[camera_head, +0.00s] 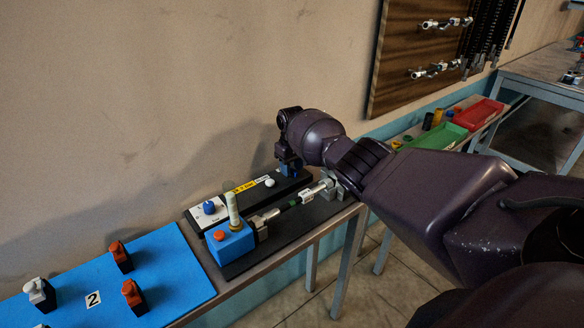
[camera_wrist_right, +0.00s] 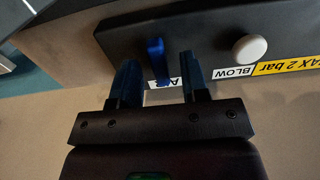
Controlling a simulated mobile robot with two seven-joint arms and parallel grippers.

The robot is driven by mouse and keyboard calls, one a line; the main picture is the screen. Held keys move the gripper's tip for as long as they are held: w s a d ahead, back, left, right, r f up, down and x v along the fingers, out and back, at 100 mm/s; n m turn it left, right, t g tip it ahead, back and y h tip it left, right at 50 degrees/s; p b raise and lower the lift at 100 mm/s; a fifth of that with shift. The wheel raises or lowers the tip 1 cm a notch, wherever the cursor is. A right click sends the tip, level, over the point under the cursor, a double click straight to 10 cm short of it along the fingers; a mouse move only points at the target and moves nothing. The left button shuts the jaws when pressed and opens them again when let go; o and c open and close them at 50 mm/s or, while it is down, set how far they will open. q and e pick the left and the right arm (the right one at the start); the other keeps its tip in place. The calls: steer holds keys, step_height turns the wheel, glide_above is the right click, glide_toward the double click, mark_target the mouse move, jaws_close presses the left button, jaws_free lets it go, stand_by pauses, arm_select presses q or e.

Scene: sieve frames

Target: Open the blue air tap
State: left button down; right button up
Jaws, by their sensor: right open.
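The blue air tap (camera_wrist_right: 156,60) shows in the right wrist view as a narrow upright blue lever on a black panel (camera_wrist_right: 200,35). A white label, partly hidden, lies just below it. My right gripper (camera_wrist_right: 159,66) is open, with one dark finger on each side of the lever. A gap shows on both sides, and I cannot tell how deep the lever sits between the fingers. In the head view my right gripper (camera_head: 289,166) points down at the far end of the black panel (camera_head: 225,203), and the tap is mostly hidden there. My left gripper is not in view.
A white knob (camera_wrist_right: 250,48) labelled BLOW sits right of the tap. A blue box with a red button (camera_head: 230,243) and a metal cylinder (camera_head: 300,203) lie in front of the panel. A blue mat (camera_head: 165,265) with several switches is at left. The wall (camera_head: 180,90) is close behind.

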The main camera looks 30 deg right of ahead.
mark_target(292, 170)
step_height(292, 170, up, 10)
steer(key=p, duration=0.1)
steer(key=shift+r+p, duration=0.25)
steer(key=shift+p, duration=0.15)
stand_by(0.5)
